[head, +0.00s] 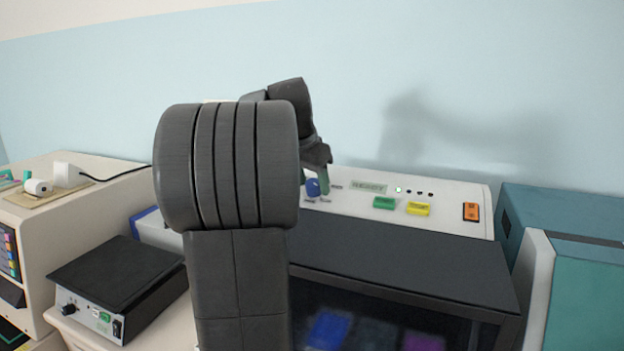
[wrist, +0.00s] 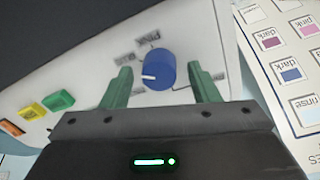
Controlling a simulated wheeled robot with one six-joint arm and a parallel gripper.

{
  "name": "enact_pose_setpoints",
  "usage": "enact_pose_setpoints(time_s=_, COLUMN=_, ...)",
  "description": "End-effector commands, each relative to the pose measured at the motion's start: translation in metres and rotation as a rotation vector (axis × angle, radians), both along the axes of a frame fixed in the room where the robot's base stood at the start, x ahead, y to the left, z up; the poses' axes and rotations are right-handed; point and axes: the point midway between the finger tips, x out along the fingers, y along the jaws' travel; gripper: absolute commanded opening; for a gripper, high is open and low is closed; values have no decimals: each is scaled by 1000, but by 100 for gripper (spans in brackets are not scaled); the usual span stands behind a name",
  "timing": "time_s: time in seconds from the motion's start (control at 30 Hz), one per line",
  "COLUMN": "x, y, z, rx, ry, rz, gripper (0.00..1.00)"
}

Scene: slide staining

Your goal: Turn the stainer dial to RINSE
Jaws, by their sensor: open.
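The stainer dial is a round blue knob (wrist: 160,70) with a white pointer mark, on the white panel of the stainer (head: 455,200). In the wrist view the mark points left.
Green (head: 385,203) and yellow (head: 418,208) buttons and an orange switch (head: 471,211) lie along the panel. A printed colour chart (wrist: 285,60) is beside the panel in the wrist view. A black-topped device (head: 115,272) stands left, a teal machine (head: 575,260) right.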

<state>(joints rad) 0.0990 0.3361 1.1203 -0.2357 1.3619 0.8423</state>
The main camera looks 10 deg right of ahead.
Motion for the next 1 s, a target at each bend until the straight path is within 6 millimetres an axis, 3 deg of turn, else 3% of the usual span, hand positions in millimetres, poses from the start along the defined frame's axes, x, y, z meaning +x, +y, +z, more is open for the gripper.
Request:
enact_pose_setpoints(time_s=0.23, x=0, y=0, z=0, rx=0, ry=-1, rz=0, gripper=55)
enact_pose_setpoints(time_s=0.47, x=0, y=0, z=0, rx=0, ry=-1, rz=0, gripper=10)
enact_pose_setpoints(time_s=0.77, x=0, y=0, z=0, rx=-9, ry=5, rz=27, gripper=10)
enact_pose_setpoints(time_s=1.0, x=0, y=0, z=1, rx=-48, ry=29, rz=143, gripper=10)
